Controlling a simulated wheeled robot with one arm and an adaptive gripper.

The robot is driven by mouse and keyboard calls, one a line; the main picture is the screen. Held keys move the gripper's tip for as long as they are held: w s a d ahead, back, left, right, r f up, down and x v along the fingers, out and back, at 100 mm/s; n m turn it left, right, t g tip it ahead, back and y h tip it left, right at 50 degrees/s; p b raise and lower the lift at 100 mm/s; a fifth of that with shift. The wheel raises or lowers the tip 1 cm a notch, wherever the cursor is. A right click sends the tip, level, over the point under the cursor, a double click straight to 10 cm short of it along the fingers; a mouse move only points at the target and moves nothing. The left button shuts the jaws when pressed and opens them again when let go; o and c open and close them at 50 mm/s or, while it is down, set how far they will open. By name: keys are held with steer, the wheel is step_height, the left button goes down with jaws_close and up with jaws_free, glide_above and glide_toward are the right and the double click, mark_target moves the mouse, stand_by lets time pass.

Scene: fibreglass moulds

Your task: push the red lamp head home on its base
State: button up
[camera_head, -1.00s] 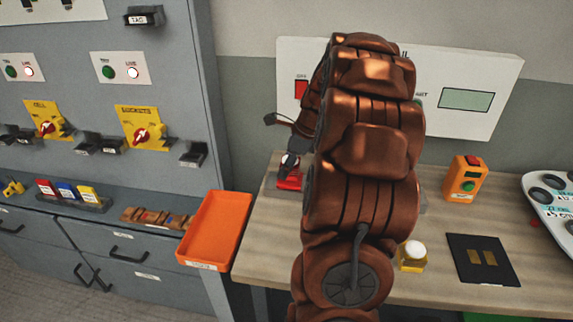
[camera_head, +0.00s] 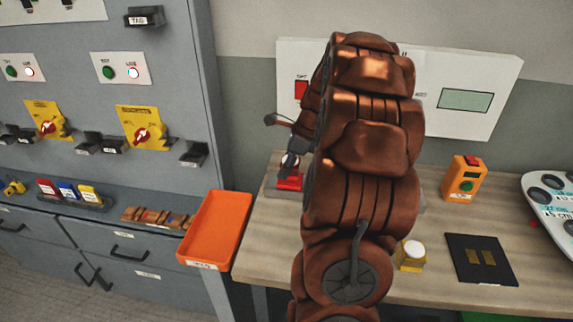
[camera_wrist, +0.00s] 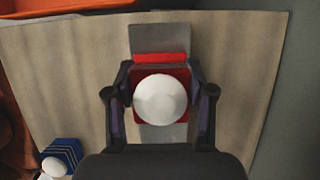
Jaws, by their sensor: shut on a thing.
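The red lamp head (camera_wrist: 138,80), with a white dome (camera_wrist: 160,98) on top, sits between the two fingers of my gripper (camera_wrist: 160,104) in the wrist view. My gripper is shut on it from both sides. A grey plate with a red strip (camera_wrist: 158,40) shows beyond the head and seems to be part of its base. In the head view the red part (camera_head: 289,183) is low at the workbench's left side, under my gripper (camera_head: 290,163). How far the head is seated cannot be told, since the joint is hidden from above.
An orange tray (camera_head: 215,230) is at the bench's left edge. A blue lamp (camera_wrist: 62,153) shows at the wrist view's lower left. A yellow lamp (camera_head: 411,262), a black plate (camera_head: 482,260) and an orange button box (camera_head: 464,180) stand to the right. A white panel (camera_head: 490,75) is behind.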

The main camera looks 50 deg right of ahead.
steer(key=shift+f, duration=0.6)
steer(key=o, duration=1.2)
steer(key=shift+c, duration=0.2)
steer(key=shift+r, duration=0.1)
steer(key=v, duration=1.2)
